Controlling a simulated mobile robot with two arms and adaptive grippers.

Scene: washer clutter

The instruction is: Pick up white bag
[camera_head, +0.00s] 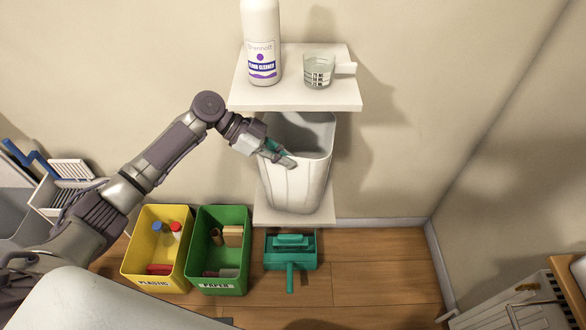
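The white bag (297,188) stands upright and open-topped on the lower shelf, with soft vertical creases down its front. My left gripper (284,156) is at the bag's left upper rim, coming in from the left. Its fingers, with teal parts, overlap the rim and the upper front of the bag. Whether they are closed on the rim or only beside it cannot be told from this view. The bag's inside is shaded and looks empty where it shows. My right gripper is not in view.
The upper shelf (297,98) holds a white cleaner bottle (262,45) and a measuring cup (319,71), close above the bag. Yellow (158,268) and green (219,270) bins and a teal dustpan (290,257) are on the floor below.

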